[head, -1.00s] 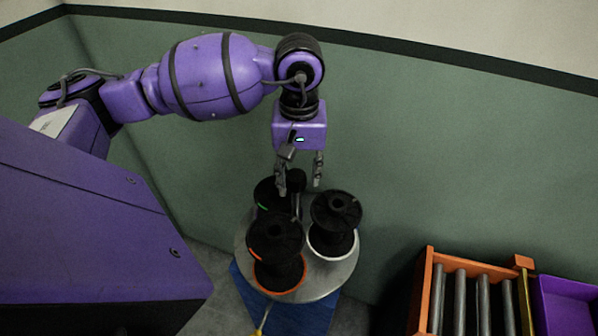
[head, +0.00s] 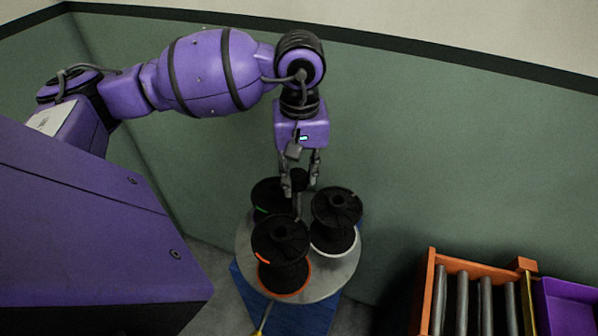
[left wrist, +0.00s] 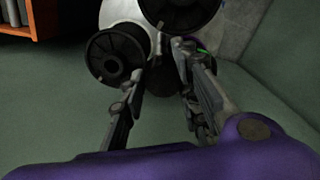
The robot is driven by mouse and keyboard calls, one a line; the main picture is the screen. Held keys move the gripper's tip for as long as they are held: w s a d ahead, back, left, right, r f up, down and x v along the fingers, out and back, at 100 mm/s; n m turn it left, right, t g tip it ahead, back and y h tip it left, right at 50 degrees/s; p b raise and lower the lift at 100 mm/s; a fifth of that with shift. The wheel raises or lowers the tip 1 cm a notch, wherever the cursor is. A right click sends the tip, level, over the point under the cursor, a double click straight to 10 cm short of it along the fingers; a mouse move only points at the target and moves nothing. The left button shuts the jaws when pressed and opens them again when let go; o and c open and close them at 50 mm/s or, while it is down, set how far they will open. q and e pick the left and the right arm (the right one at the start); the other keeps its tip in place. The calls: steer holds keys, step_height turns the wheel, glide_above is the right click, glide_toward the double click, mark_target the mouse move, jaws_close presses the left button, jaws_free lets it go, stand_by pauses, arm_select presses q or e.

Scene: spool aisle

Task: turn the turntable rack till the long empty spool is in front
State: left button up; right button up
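The turntable rack (head: 348,272) is a round grey plate carrying black flanged spools. One spool with an orange ring (head: 281,243) stands at the front. A spool with a white ring (head: 335,212) stands at the right. A spool with a green mark (head: 268,200) is at the back left, partly hidden. Which one is long and empty I cannot tell. My left gripper (head: 300,187) points down over the rack's back middle, by a thin grey upright post (head: 297,208). Its fingers are apart, also in the left wrist view (left wrist: 158,62); contact is unclear. My right gripper is out of view.
A blue base (head: 300,318) lies under the rack, with a yellow pointer (head: 263,318) at its front. An orange crate with grey rollers (head: 464,295) and a purple bin (head: 567,305) stand at the right. The green wall (head: 450,150) is close behind.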

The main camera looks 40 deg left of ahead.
arm_select(q)
steer(key=o, duration=0.3)
steer(key=shift+w+d+r, duration=0.1)
steer(key=shift+w+d, duration=0.05)
steer(key=shift+w, duration=0.05)
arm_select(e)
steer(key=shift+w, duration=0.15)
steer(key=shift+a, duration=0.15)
arm_select(q)
step_height(320, 180, up, 12)
steer(key=shift+s, duration=0.1)
stand_by(0.5)
